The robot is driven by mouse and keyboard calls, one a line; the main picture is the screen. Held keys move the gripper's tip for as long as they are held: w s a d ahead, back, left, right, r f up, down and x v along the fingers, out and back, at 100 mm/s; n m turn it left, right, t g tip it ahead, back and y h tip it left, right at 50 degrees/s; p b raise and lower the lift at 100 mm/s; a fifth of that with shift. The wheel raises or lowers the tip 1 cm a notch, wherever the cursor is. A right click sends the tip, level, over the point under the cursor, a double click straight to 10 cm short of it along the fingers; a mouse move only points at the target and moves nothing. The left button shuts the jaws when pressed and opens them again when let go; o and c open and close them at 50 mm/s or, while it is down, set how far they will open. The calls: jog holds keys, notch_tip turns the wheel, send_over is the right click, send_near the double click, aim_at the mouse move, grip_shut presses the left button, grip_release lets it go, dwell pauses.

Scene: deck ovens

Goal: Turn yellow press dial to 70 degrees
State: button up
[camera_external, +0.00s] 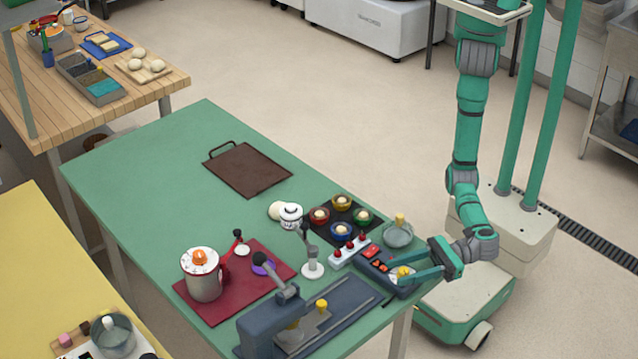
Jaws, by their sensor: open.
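A dark blue control box (371,262) sits near the right edge of the green table. At its front right end is a pale round dial with a yellow top (404,272), which looks like the yellow dial. My gripper (399,272) reaches in from the right, low over the box. Its two green fingers are open, one on the far side and one on the near side of the dial. I cannot tell whether they touch it. The dial's angle is too small to read. A dark blue press (262,325) with a black-knobbed lever stands at the table's front.
Red buttons (376,264) are on the same box, left of the dial. A white switch strip (348,250), a grey pot with a yellow knob (398,235) and a tray of coloured bowls (366,232) stand close by. The table's far left is clear.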

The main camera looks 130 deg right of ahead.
jog(key=c, duration=1)
jog(key=shift+m+h, duration=0.3)
jog(key=shift+h, duration=0.1)
jog(key=m+g+h, duration=0.4)
jog(key=h, duration=0.1)
jog(key=shift+a, duration=0.15)
jog(key=shift+m+g+h, duration=1.6)
jog(key=shift+m+g, duration=0.1)
jog(key=shift+g, duration=0.4)
jog(key=o, duration=1)
jog(key=v, duration=1)
jog(key=shift+s+a, duration=0.15)
jog(key=shift+a, duration=0.1)
